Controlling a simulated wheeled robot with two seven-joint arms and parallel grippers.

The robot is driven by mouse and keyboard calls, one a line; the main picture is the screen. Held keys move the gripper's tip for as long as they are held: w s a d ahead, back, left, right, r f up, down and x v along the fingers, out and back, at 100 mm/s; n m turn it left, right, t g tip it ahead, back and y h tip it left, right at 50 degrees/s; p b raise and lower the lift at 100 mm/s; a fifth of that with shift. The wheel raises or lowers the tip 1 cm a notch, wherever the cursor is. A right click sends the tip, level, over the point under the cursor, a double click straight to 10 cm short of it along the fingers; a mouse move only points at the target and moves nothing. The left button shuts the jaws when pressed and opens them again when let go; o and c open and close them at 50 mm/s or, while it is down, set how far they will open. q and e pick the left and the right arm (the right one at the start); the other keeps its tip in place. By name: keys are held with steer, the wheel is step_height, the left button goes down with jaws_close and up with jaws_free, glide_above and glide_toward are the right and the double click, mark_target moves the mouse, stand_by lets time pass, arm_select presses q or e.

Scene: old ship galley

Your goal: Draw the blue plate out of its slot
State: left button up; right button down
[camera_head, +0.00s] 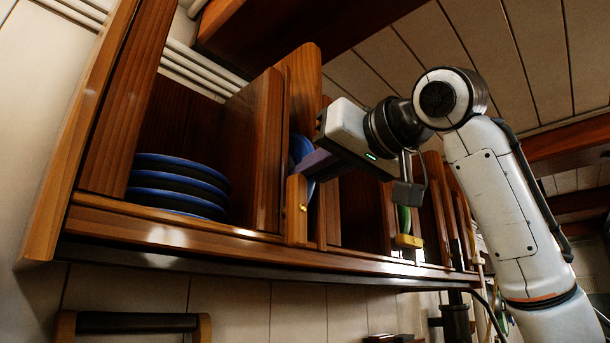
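The blue plate (301,147) stands on edge in a narrow slot of the wooden rack, between upright wooden dividers. Only its blue edge shows above and below my gripper. My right gripper (308,167), on the arm from the right, reaches to the slot's front. Its dark finger overlaps the plate in the picture. I cannot tell whether the fingers are apart or closed on the plate. My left gripper is not in view.
A stack of blue-rimmed plates (178,188) lies in the left compartment. A wooden post (296,209) and front rail (180,220) edge the rack. Farther right, a green item (403,219) shows below my wrist. A beam (290,30) hangs above. A dark bar (135,322) is below.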

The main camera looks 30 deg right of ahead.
steer(key=shift+s+d+r+b, duration=0.15)
steer(key=shift+s+d, duration=0.15)
steer(key=shift+s, duration=0.4)
steer(key=shift+s+d+b, duration=0.15)
steer(key=shift+s+d, duration=0.15)
steer(key=shift+s, duration=0.35)
steer(key=shift+s, duration=0.2)
steer(key=c, duration=1.8)
jaws_free()
steer(key=shift+d, duration=0.15)
steer(key=shift+o, duration=1.4)
steer(key=s+d+b, duration=0.1)
steer(key=s+d, duration=0.1)
steer(key=s, duration=0.4)
steer(key=shift+s+b, duration=0.3)
